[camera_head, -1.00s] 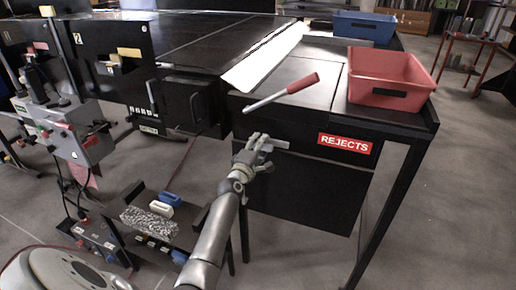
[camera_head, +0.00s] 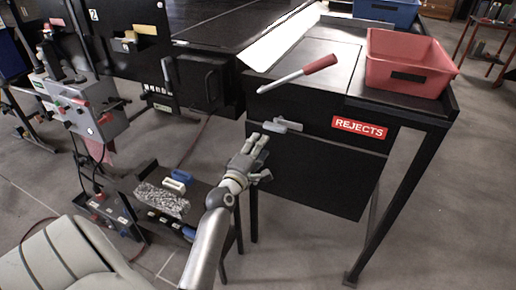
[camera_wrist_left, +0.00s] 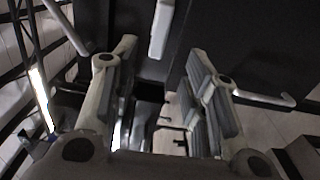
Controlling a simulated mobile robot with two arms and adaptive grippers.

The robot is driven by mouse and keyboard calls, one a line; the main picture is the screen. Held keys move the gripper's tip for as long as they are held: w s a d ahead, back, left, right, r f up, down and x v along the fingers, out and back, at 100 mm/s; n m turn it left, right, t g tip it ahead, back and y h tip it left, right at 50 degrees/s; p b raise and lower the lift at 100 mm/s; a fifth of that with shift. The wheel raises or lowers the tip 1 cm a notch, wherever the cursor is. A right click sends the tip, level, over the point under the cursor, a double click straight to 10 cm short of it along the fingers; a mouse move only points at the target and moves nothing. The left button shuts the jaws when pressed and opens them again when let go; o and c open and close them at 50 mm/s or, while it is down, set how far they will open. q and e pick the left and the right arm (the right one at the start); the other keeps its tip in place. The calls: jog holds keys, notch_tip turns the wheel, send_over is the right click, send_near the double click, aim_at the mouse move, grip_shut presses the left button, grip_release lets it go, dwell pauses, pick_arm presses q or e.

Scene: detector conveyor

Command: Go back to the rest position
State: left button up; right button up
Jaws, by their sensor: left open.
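My left gripper (camera_head: 257,143) is open, in front of the black rejects cabinet (camera_head: 315,172), just below and left of its grey drawer handle (camera_head: 283,126). Nothing shows between its fingers. In the left wrist view the two fingers (camera_wrist_left: 160,90) stand wide apart, with a pale handle (camera_wrist_left: 161,28) beyond them near the top. My right gripper is not in view.
A red-handled lever (camera_head: 300,75) sticks out above the handle. A red bin (camera_head: 408,66) and a blue bin (camera_head: 388,10) stand on the table at the right. A low stand (camera_head: 200,189) with small parts is left of my arm.

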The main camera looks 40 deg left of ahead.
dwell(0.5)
pick_arm(q)
jog(key=s+d+f+m+g+h, duration=0.2)
jog(key=d+f+m, duration=0.15)
jog(key=f, duration=0.75)
jog(key=s+d+f+m+g+h, duration=0.1)
jog(key=d+f+m+g, duration=0.25)
jog(key=f, duration=0.85)
jog(key=s+d+f+m+g+h, duration=0.1)
jog(key=s+d+f+m, duration=0.15)
jog(key=s+f, duration=0.4)
jog(key=s+d+f+m+g, duration=0.2)
jog(key=s+d+f, duration=0.2)
jog(key=f, duration=0.5)
jog(key=s+d+f+m+g, duration=0.1)
jog(key=s+f+m, duration=0.3)
jog(key=s, duration=0.8)
jog(key=s+d+f+m+g, duration=0.1)
jog(key=s+f+m+g, duration=0.3)
jog(key=s+f, duration=0.3)
jog(key=s+d+f+m+g, duration=0.1)
jog(key=s+f+m+g, duration=0.2)
jog(key=s, duration=1.4)
notch_tip(320, 180, down, 4)
jog(key=shift+d+r+m, duration=0.15)
jog(key=shift+d+m, duration=0.25)
jog(key=shift+m, duration=0.15)
jog(key=shift+w, duration=0.1)
jog(key=shift+c, duration=0.6)
